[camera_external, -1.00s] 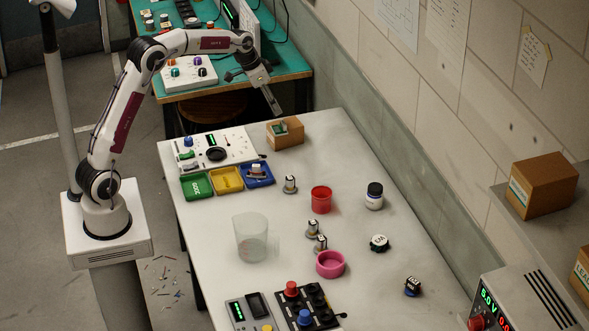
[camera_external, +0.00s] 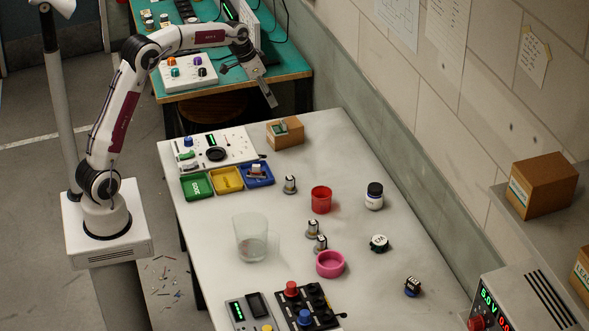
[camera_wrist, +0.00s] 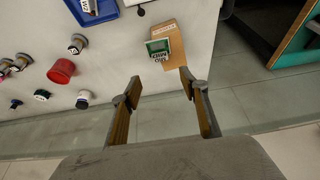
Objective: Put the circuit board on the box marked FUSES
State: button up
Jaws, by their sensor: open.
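A small green circuit board (camera_external: 281,127) sits on top of a brown cardboard box (camera_external: 290,138) at the far end of the white table. In the wrist view the board (camera_wrist: 157,49) shows near one end of the box (camera_wrist: 176,41), as a green-edged piece with a pale, dark-lettered face. The box has a pale label whose lettering is too small to read surely. My gripper (camera_external: 271,101) is above and behind the box, apart from both. In the wrist view its two fingers (camera_wrist: 159,81) are spread with nothing between them.
A white control panel (camera_external: 214,150) and green, yellow and blue trays (camera_external: 198,184) are left of the box. A red cup (camera_external: 321,199), a clear beaker (camera_external: 250,238), a pink ring (camera_external: 330,264) and several small parts stand nearer. A teal bench (camera_external: 280,66) lies behind.

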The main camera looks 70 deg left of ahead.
jog(key=s+d+r, duration=0.4)
jog(key=s+d, duration=0.4)
jog(key=s, duration=0.1)
jog(key=s+d+r, duration=0.4)
jog(key=s+d, duration=0.3)
jog(key=s, duration=0.2)
jog(key=s+d+f, duration=0.2)
jog(key=s+d, duration=0.1)
jog(key=s, duration=0.6)
jog(key=s+d+f+t, duration=0.1)
jog(key=s+d+f, duration=0.2)
jog(key=s, duration=0.7)
jog(key=shift+d+f, duration=0.3)
jog(key=shift+d, duration=0.2)
dwell(0.4)
jog(key=c, duration=0.4)
